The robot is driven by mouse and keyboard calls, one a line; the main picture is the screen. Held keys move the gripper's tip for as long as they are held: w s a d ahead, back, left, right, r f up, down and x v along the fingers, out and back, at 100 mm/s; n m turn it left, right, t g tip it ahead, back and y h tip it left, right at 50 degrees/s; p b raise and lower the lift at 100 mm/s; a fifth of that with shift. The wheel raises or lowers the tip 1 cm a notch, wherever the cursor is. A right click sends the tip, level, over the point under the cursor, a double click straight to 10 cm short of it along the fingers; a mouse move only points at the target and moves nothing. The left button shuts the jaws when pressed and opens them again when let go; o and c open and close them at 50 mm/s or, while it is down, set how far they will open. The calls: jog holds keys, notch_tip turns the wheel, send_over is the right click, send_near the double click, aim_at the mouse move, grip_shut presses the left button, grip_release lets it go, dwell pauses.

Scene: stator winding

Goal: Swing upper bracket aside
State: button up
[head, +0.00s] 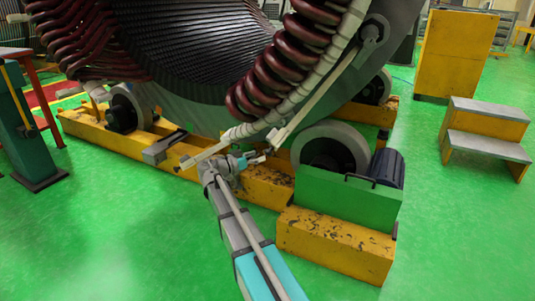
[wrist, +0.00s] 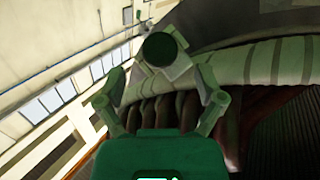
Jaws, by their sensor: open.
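The large stator (head: 200,45) fills the top of the head view, with dark red coils (head: 290,60) bound in white wrap on its right side. A pale straight bar (head: 312,100) runs along the coil edge, with a grey round fitting (head: 371,32) near its top; I cannot tell for certain that this is the upper bracket. My gripper (head: 252,161) is low, beneath the stator's lower edge. In the wrist view my gripper (wrist: 162,82) has its two green fingers spread. A dark round end on a pale block (wrist: 160,48) shows just beyond them; contact is unclear.
A yellow base beam (head: 110,140) and grey rollers (head: 332,150) lie under the stator. A green roller stand with a blue motor (head: 388,167) is right of my arm. Yellow steps (head: 485,130) and a yellow cabinet (head: 452,55) stand farther right. Green floor in front is clear.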

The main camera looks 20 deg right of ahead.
aim_at(265, 153)
jog(key=shift+w+d, duration=0.15)
jog(key=shift+d, duration=0.95)
jog(key=shift+w+d, duration=0.15)
jog(key=shift+d, duration=0.95)
grip_shut()
